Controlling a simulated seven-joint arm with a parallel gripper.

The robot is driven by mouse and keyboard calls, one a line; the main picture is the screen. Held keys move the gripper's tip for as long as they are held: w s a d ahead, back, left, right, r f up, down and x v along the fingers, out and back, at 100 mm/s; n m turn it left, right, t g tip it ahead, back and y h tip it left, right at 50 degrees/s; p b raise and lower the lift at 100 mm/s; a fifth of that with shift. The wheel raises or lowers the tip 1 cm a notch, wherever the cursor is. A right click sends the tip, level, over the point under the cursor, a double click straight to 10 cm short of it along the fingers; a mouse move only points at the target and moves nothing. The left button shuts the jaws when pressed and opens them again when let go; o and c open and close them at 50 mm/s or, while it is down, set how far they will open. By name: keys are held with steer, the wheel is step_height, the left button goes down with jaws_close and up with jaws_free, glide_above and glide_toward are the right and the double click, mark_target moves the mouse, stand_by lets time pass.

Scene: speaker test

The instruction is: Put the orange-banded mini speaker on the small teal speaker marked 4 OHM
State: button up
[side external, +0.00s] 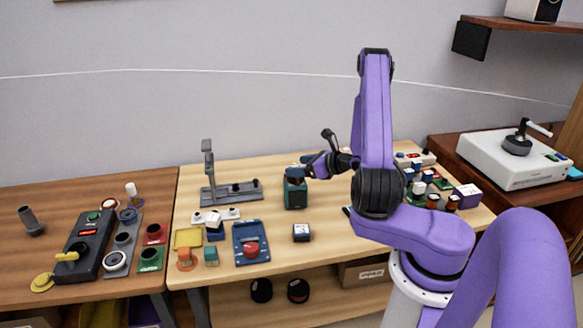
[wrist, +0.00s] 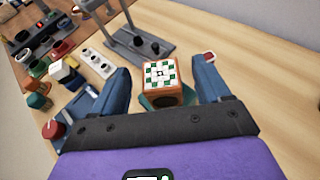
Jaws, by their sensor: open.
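The orange-banded mini speaker (wrist: 161,75) shows in the wrist view, with a green-and-white checkered top and an orange rim. It appears to sit on the teal speaker (wrist: 148,101), of which only a strip shows beneath it. In the side view the teal speaker (side external: 295,197) stands upright on the light table. The mini speaker is mostly hidden by my fingers there. My gripper (wrist: 163,73) is open, with one blue finger on each side of the mini speaker and visible gaps between. In the side view my gripper (side external: 303,168) is at the teal speaker's top. No 4 OHM marking is readable.
A grey stand (side external: 230,188) is behind and left. More blocks crowd the right (side external: 430,190). Bare tabletop lies around the teal speaker.

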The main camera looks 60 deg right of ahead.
steer(key=v, duration=0.7)
steer(key=w+a+r+n+g+y, duration=0.2)
steer(key=w+a+n+y, duration=0.15)
steer(key=a+n, duration=0.2)
steer(key=w+a+r+n+g+y, duration=0.1)
steer(key=w+a+r+n+y, duration=0.1)
steer(key=a+n+y, duration=0.35)
steer(key=s+a+r+n+g+y, duration=0.1)
steer(key=s+a+n+g, duration=0.1)
steer(key=a+n+g, duration=0.4)
steer(key=s+a+r+n+g+y, duration=0.1)
steer(key=s+a+n+g, duration=0.25)
steer(key=a, duration=0.45)
steer(key=s+a+r+n+h, duration=0.2)
steer(key=s+n+h, duration=0.3)
steer(key=s+n, duration=0.5)
steer(key=s+a+r+n+h, duration=0.1)
steer(key=s+r+n+h, duration=0.2)
steer(key=s+n, duration=0.7)
steer(key=n+g+h, duration=0.1)
steer(key=n+h, duration=0.1)
steer(key=n, duration=0.6)
steer(key=shift+s+a+h, duration=0.15)
steer(key=shift+a+h, duration=0.15)
steer(key=shift+a, duration=0.1)
